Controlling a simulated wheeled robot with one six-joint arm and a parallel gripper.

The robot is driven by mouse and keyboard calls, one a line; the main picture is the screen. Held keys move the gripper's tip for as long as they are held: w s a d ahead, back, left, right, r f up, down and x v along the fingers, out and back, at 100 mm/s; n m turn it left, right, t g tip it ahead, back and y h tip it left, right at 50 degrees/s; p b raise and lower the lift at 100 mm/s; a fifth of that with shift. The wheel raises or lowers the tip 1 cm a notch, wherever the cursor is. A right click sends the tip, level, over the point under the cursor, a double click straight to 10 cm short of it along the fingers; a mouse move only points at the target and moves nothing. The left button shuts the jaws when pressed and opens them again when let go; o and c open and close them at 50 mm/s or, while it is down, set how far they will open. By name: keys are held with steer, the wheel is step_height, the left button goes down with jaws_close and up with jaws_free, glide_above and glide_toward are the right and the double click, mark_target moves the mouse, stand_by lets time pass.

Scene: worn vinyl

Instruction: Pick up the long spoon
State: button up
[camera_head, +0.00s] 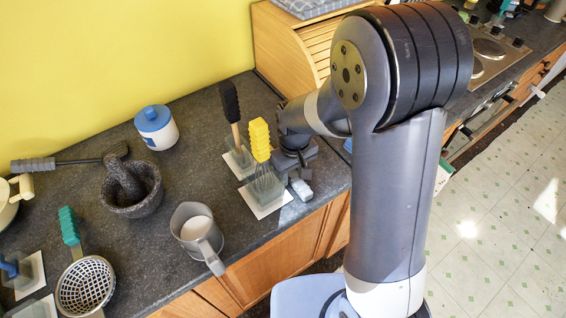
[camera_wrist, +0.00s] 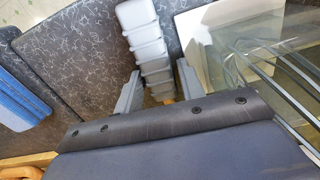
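In the wrist view, a pale grey ridged handle (camera_wrist: 150,45) runs down between the two fingers of my gripper (camera_wrist: 160,90), with a bit of light wood at its lower end. I take it to be the long spoon's handle, but its head is hidden. The fingers stand on either side of the handle, apart, with a small gap showing on the right. In the head view, my gripper (camera_head: 298,165) is at the counter's right front part, right of the yellow-handled whisk (camera_head: 260,145). A pale grey piece shows below it; I cannot tell whether it is the handle.
A black-handled tool (camera_head: 231,105) stands behind the whisk. A grey jug (camera_head: 197,232), mortar (camera_head: 132,190), blue-lidded jar (camera_head: 156,127) and strainer (camera_head: 85,284) stand on the dark counter (camera_head: 190,165). A wooden bread box (camera_head: 290,45) is behind my arm. Clear holders (camera_wrist: 265,50) are close at the right.

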steer(key=shift+c, duration=0.4)
steer(key=c, duration=0.7)
